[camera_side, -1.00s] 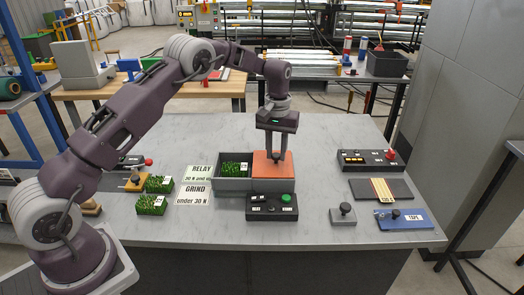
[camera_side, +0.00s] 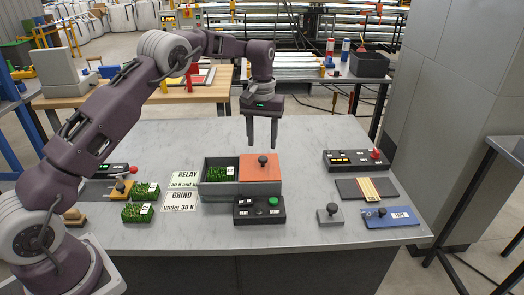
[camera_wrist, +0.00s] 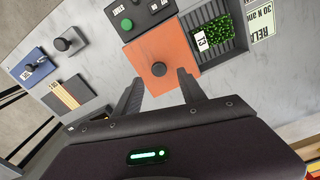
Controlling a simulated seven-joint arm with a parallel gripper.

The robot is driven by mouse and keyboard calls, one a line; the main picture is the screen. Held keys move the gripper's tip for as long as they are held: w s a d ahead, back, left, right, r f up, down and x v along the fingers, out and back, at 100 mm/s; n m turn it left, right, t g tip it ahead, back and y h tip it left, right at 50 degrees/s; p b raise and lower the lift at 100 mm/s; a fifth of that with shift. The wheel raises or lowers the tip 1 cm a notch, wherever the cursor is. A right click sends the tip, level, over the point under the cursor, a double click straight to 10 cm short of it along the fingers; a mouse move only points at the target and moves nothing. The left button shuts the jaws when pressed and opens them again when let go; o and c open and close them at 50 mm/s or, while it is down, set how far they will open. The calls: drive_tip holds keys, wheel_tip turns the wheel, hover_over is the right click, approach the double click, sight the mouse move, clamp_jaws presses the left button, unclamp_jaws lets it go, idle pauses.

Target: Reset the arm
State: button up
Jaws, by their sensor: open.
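My gripper (camera_side: 262,132) is open and empty, fingers pointing down, raised above the table over the back of the orange lid (camera_side: 252,172). The lid has a dark knob (camera_side: 263,160) and covers the right part of a grey box (camera_side: 217,189). A turf piece (camera_side: 219,174) with a white tag lies in the open left part. In the wrist view the open fingers (camera_wrist: 160,88) stand apart, with the orange lid (camera_wrist: 150,70) beyond them and nothing between them.
Two turf pieces (camera_side: 146,191) (camera_side: 138,213) lie left of the RELAY and GRIND signs (camera_side: 183,190). A black button box (camera_side: 259,209) stands in front.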

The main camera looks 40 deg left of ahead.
drive_tip(key=shift+r, duration=0.85)
drive_tip(key=s+d+r+m+t, duration=0.1)
drive_tip(key=s+d+r+t, duration=0.15)
drive_tip(key=s+r, duration=0.65)
drive_tip(key=s+d+r+m+t, duration=0.1)
drive_tip(key=s+d+r+m, duration=0.15)
drive_tip(key=s+r, duration=0.7)
drive_tip(key=s+d+f+m+t, duration=0.1)
drive_tip(key=s+f, duration=0.1)
drive_tip(key=s, duration=0.8)
drive_tip(key=s+d+f+m+t, duration=0.1)
drive_tip(key=s+f, duration=0.2)
drive_tip(key=s, duration=0.7)
drive_tip(key=shift+s+d, duration=0.3)
drive_tip(key=shift+d, duration=0.05)
